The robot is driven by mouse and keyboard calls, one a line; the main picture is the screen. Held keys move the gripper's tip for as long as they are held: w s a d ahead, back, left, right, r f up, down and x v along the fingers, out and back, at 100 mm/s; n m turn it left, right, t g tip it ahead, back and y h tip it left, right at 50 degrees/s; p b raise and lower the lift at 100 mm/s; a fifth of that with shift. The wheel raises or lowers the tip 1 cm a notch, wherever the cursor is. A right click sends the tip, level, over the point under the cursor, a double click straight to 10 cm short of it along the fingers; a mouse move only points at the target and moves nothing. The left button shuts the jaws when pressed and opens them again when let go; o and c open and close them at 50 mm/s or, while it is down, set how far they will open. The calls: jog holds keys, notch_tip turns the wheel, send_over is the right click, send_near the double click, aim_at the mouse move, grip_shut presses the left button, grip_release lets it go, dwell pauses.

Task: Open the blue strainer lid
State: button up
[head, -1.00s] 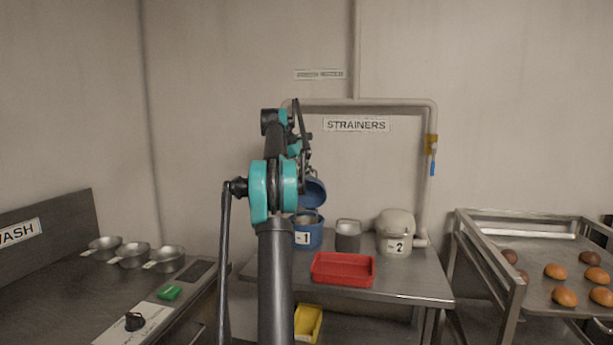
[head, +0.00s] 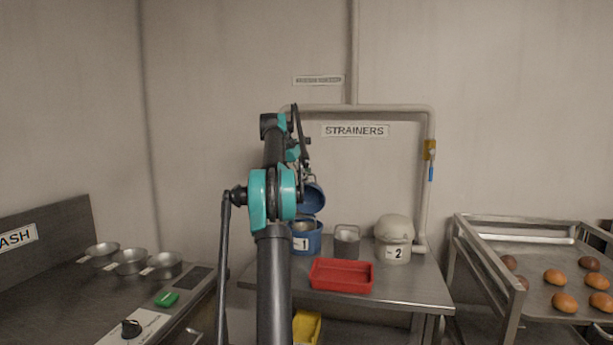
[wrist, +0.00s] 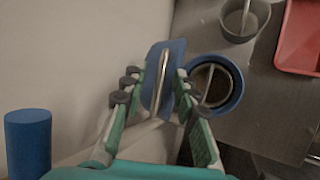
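The blue strainer (head: 306,241), labelled 1, stands on the metal table. Its blue lid (head: 314,199) is raised and tilted up at the back of the pot, with the pot mouth uncovered. In the wrist view the lid (wrist: 176,60) carries a pale bar handle (wrist: 163,82), and the open pot (wrist: 238,92) is to its right. My gripper (wrist: 156,88) has its fingers spread on either side of the lid handle, with gaps visible. In the head view my arm hides the gripper and part of the strainer.
A red tray (head: 342,275) lies in front of the strainers. A grey open pot (head: 346,242) and a cream strainer labelled 2 (head: 394,240) stand to the right. A pipe (head: 370,108) runs along the wall behind. A blue cylinder (wrist: 28,143) is left in the wrist view.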

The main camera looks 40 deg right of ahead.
jog(key=v, duration=0.7)
jog(key=shift+r, duration=0.15)
jog(key=shift+a, duration=0.15)
